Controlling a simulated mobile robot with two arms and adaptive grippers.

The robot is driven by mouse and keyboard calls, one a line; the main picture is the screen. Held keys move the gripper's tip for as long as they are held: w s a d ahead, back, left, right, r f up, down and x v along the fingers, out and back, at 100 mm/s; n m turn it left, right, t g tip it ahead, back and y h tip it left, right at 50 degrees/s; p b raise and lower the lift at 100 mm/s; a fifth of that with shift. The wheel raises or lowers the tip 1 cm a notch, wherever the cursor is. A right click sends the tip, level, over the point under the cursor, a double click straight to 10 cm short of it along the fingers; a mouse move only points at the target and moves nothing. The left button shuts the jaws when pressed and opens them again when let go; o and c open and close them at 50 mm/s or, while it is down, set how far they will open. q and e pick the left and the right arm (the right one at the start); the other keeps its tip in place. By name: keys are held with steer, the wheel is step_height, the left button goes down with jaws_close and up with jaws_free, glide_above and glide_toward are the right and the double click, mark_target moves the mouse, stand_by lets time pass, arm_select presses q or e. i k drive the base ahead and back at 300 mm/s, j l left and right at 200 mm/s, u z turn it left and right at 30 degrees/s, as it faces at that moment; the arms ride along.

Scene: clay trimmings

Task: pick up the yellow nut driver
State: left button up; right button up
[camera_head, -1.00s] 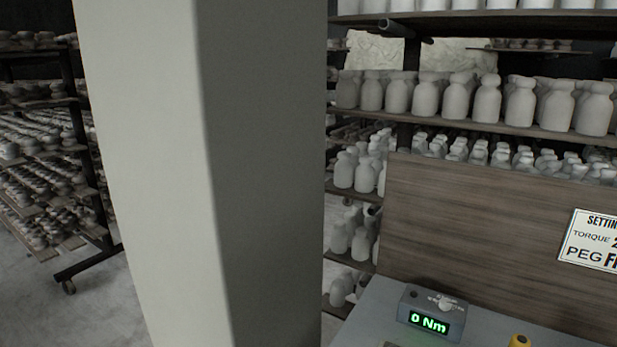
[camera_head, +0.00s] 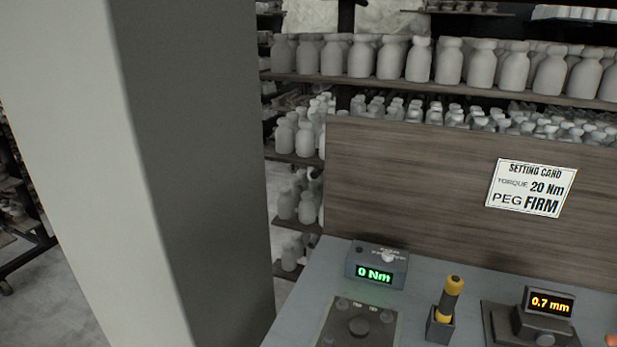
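The yellow nut driver (camera_head: 451,294) stands upright, leaning slightly, in a small dark holder (camera_head: 440,326) on the grey bench (camera_head: 312,287). Its yellow handle with a dark band points up, and its lower end is hidden in the holder. Neither of my grippers shows in the head view.
A grey box (camera_head: 376,262) reading 0 Nm stands left of the driver, with a dark plate (camera_head: 358,327) before it. A device (camera_head: 545,312) reading 0.7 mm stands to the right. A wooden panel (camera_head: 420,190) with a setting card (camera_head: 531,188) rises behind. A pillar (camera_head: 190,170) stands left.

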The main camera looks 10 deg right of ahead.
mark_target(454, 283)
steer(key=z, duration=1.25)
